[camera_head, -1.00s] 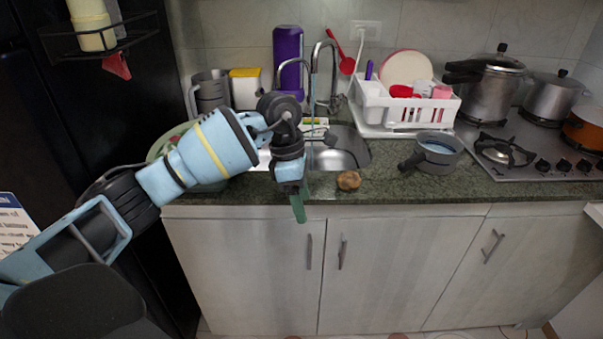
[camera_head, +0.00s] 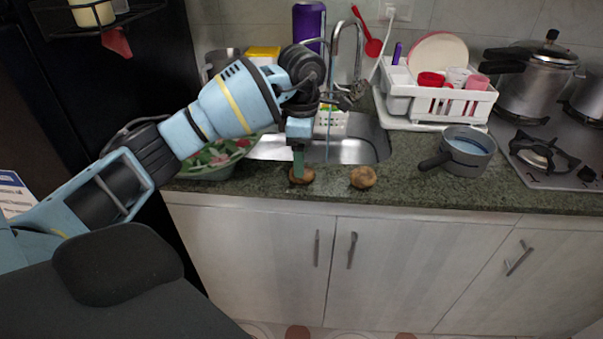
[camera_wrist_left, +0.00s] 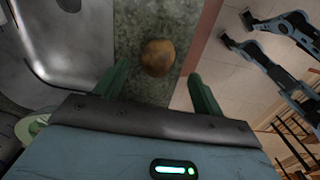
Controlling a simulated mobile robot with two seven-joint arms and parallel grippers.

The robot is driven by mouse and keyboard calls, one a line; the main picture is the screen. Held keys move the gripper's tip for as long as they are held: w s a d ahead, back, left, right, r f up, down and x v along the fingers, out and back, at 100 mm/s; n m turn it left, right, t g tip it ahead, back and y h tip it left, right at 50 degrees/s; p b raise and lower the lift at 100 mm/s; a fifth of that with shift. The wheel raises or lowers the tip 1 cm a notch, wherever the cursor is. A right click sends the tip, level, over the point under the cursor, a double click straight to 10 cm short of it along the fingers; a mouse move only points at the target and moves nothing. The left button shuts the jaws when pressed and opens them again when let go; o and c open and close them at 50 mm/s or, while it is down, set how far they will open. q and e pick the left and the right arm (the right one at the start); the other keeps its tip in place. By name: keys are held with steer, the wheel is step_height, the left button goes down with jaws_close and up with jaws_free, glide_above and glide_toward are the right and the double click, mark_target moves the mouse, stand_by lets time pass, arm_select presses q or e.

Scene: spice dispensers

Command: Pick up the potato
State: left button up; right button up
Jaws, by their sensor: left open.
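Two brown potatoes lie on the green stone counter (camera_head: 415,192) near its front edge, in front of the sink. The left potato (camera_head: 302,177) is partly covered by a green finger of my left gripper (camera_head: 298,163), which points down at it. The right potato (camera_head: 363,177) lies clear of the gripper. In the left wrist view one potato (camera_wrist_left: 158,56) shows ahead of the gap between the two open green fingers (camera_wrist_left: 158,75). Nothing is held. Whether a finger touches the potato, I cannot tell.
The sink (camera_head: 350,149) with its faucet (camera_head: 358,50) is behind the potatoes. A patterned green bowl (camera_head: 215,160) stands to the left. A grey saucepan (camera_head: 466,152) and a white dish rack (camera_head: 440,105) stand to the right. Counter between right potato and saucepan is clear.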

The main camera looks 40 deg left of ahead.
arm_select(q)
steer(key=f, duration=0.5)
steer(key=shift+w, duration=0.2)
steer(key=shift+c, duration=0.3)
steer(key=shift+r, duration=0.1)
steer(key=c, duration=1)
steer(key=shift+r, duration=0.1)
steer(key=shift+r, duration=0.55)
step_height(320, 180, up, 2)
steer(key=shift+a+r, duration=0.1)
steer(key=shift+r, duration=0.15)
steer(key=s+d, duration=0.2)
steer(key=s, duration=0.2)
steer(key=s+d, duration=0.3)
steer(key=s, duration=0.2)
steer(key=s+d+r, duration=0.1)
steer(key=s+d, duration=0.1)
steer(key=s, duration=0.3)
steer(key=shift+s+d, duration=0.15)
